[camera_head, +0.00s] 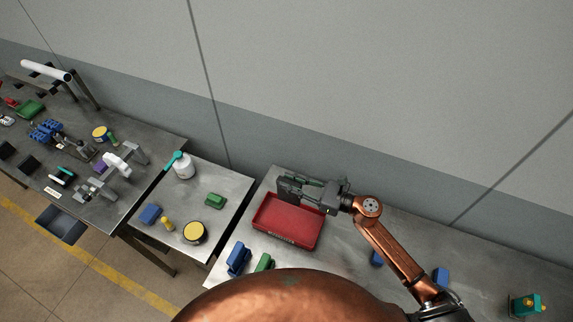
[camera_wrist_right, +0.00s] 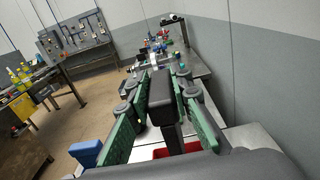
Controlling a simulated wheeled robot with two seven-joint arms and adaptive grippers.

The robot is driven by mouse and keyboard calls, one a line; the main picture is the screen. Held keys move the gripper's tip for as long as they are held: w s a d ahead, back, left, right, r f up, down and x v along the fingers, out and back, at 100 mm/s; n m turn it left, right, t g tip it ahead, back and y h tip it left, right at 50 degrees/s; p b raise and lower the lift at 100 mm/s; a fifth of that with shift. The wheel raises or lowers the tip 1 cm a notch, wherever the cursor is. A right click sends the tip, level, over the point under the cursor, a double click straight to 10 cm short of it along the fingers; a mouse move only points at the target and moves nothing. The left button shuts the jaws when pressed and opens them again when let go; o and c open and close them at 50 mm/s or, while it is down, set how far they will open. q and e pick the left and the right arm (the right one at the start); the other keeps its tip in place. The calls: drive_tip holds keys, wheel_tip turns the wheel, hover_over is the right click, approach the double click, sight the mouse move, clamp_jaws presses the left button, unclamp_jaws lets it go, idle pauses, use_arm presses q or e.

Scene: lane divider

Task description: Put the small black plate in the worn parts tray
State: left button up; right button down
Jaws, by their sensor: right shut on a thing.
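My right gripper (camera_head: 305,190) is shut on the small black plate (camera_head: 287,188), holding it at the back-left edge of the red tray. In the right wrist view the plate (camera_wrist_right: 160,97) stands between the green-padded fingers of the gripper (camera_wrist_right: 158,105). The red tray (camera_head: 287,236), with a small label on its front wall, looks empty; it is likely the worn parts tray, but I cannot read the label. The plate appears above the tray's back rim; I cannot tell the exact gap. Part of the tray shows below the gripper in the wrist view. My left gripper is out of view.
More blocks lie on the right; the wall is close behind.

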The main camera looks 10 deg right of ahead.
sight(290, 198)
drive_tip(key=shift+a, duration=0.1)
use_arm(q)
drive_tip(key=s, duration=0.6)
use_arm(e)
drive_tip(key=shift+s+f, duration=0.1)
drive_tip(key=shift+f, duration=0.15)
drive_tip(key=shift+s+f+b, duration=0.45)
drive_tip(key=shift+b, duration=0.05)
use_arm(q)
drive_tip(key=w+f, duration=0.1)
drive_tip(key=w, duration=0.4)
use_arm(e)
drive_tip(key=shift+s+f, duration=0.1)
drive_tip(key=shift+f, duration=0.2)
drive_tip(key=shift+w+f+b, duration=0.3)
drive_tip(key=shift+f+b, duration=0.35)
drive_tip(key=shift+f, duration=0.3)
wheel_tip(290, 198, down, 5)
drive_tip(key=b, duration=0.3)
drive_tip(key=shift+s+r, duration=0.1)
use_arm(q)
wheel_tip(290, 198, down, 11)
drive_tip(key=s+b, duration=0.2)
drive_tip(key=b, duration=0.4)
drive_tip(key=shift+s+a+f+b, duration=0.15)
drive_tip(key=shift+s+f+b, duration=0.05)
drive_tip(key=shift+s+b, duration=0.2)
use_arm(e)
wheel_tip(290, 198, down, 6)
drive_tip(key=shift+r, duration=0.1)
